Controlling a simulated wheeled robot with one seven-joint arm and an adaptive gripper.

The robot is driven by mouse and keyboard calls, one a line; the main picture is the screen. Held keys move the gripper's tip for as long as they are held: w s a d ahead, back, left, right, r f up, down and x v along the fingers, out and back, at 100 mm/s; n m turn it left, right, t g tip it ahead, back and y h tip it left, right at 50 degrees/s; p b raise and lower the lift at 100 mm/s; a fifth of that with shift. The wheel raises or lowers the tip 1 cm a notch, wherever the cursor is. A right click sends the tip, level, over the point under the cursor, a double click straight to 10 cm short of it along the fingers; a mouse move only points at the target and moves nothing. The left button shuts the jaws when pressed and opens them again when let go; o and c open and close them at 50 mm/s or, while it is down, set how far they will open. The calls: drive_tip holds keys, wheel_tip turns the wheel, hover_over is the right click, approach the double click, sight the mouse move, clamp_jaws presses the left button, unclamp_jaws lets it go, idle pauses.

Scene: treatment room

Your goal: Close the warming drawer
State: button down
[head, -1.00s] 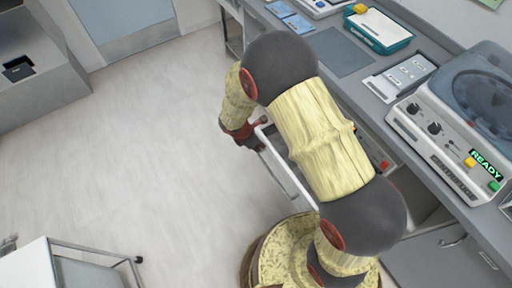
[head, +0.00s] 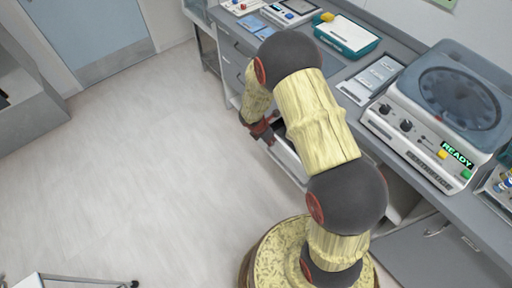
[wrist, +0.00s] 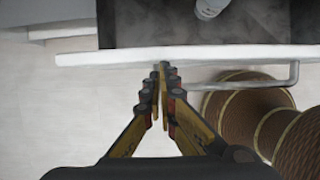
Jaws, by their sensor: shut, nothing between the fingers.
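The warming drawer (head: 288,160) stands open under the counter, its white front out past the cabinets. In the wrist view its white front panel (wrist: 210,56) crosses the picture, with a dark interior behind it and a pale bottle-like item (wrist: 209,7) inside. The drawer's grey bar handle (wrist: 292,74) is right of the fingers. My gripper (wrist: 164,68) is shut and empty, its fingertips at the front panel; contact cannot be told for sure. In the head view my gripper (head: 266,131) is at the drawer's far end, and my arm hides part of the drawer.
Grey cabinet doors (head: 432,250) are below. A cart (head: 75,281) is at the lower left. The floor left of my arm is clear.

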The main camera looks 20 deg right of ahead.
drive_tip(key=w+d+p, duration=0.3)
drive_tip(key=w+d, duration=0.1)
drive_tip(key=d, duration=0.9)
drive_tip(key=shift+w+a, duration=0.1)
drive_tip(key=shift+a, duration=0.05)
